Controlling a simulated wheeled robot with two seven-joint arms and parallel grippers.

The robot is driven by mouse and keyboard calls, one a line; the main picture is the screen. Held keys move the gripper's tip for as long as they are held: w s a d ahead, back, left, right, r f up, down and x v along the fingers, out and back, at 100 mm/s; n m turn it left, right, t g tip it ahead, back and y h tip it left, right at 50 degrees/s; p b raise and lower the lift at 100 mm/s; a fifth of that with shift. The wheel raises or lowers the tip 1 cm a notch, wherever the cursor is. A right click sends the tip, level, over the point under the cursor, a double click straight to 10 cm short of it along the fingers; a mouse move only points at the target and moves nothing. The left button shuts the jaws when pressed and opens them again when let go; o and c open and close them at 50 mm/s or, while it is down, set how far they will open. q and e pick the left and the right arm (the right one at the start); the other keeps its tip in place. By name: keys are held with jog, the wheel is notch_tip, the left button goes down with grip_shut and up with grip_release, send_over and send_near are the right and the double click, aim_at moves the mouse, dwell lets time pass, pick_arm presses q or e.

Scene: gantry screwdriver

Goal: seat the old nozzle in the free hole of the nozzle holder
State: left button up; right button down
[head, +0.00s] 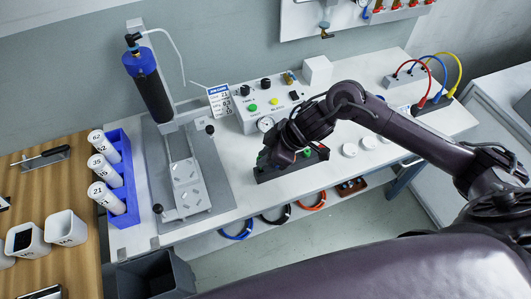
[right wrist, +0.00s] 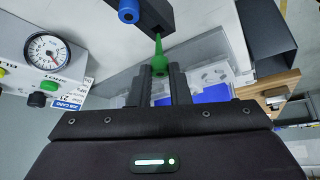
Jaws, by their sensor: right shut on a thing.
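My right gripper (right wrist: 160,88) is shut on a green tapered nozzle (right wrist: 160,60), the old nozzle by the look of it. The nozzle's narrow tip points at the dark nozzle holder (right wrist: 165,14) and overlaps its edge, near a dark opening; I cannot tell whether it has entered. A blue nozzle (right wrist: 128,11) sits on the holder beside it. In the head view, my right gripper (head: 277,163) is over the left part of the dark nozzle holder (head: 302,165), hiding that part. Green and red spots show on the holder's right part. My left gripper is not in view.
A pressure gauge box (head: 262,107) with buttons stands behind the holder. Left of it is a plate fixture with a dark screwdriver cylinder (head: 153,95). White round caps (head: 349,150) lie to the right. A blue rack (head: 122,175) holds white bottles at far left.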

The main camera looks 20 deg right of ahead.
aim_at(266, 171)
jog(key=shift+f, duration=0.3)
dwell(0.4)
jog(key=shift+f+b, duration=1.2)
jog(key=shift+f, duration=0.7)
jog(key=c, duration=1.3)
grip_release()
jog(key=v, duration=0.8)
